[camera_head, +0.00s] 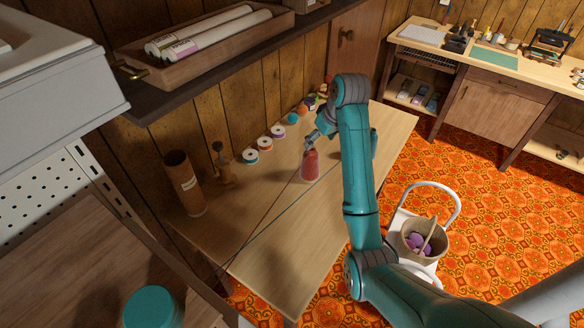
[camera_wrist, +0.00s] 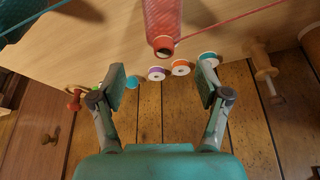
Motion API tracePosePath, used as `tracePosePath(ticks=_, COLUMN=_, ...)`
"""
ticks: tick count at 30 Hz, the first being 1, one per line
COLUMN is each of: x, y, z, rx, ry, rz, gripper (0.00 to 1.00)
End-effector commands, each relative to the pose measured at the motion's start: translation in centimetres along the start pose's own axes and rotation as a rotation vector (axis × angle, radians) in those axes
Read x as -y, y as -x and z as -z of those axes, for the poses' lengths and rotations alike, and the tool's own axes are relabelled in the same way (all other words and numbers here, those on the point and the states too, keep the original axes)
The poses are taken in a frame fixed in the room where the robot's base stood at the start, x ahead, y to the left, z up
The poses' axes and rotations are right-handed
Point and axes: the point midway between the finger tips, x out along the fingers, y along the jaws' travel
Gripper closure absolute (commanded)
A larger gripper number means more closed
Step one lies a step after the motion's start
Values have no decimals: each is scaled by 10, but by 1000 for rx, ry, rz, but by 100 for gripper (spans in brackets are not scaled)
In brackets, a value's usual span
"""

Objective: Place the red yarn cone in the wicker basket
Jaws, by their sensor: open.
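The red yarn cone (camera_head: 310,167) stands upright on the wooden table. It also shows in the wrist view (camera_wrist: 163,22), at top centre, with the open hole in its tip facing my gripper. My gripper (camera_head: 313,137) is just above the cone's top in the head view. In the wrist view my gripper (camera_wrist: 164,72) is open, its fingers apart with nothing between them. The cone lies beyond the fingertips, lined up with the gap.
Thread spools (camera_head: 265,144) line the table's back edge. A brown tube (camera_head: 184,184) and a wooden stand (camera_head: 222,165) are at left. Threads cross the table. A shelf (camera_head: 235,42) overhangs it. The basket rests on a white stand (camera_head: 398,216) beside the table.

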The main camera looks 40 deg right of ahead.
Motion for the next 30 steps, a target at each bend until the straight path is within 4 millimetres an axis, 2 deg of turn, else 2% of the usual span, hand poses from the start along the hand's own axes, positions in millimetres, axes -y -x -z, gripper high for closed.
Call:
tracePosePath(ticks=6, x=1, y=-33, z=-1, rx=6, ry=0, rz=3, gripper=25)
tracePosePath(ticks=16, x=3, y=-59, z=1, rx=5, ry=1, rz=2, gripper=25)
tracePosePath(ticks=24, x=5, y=-95, z=2, rx=5, ry=1, rz=2, gripper=25)
tracePosePath(ticks=30, x=5, y=-102, z=3, rx=3, ry=1, rz=1, gripper=25)
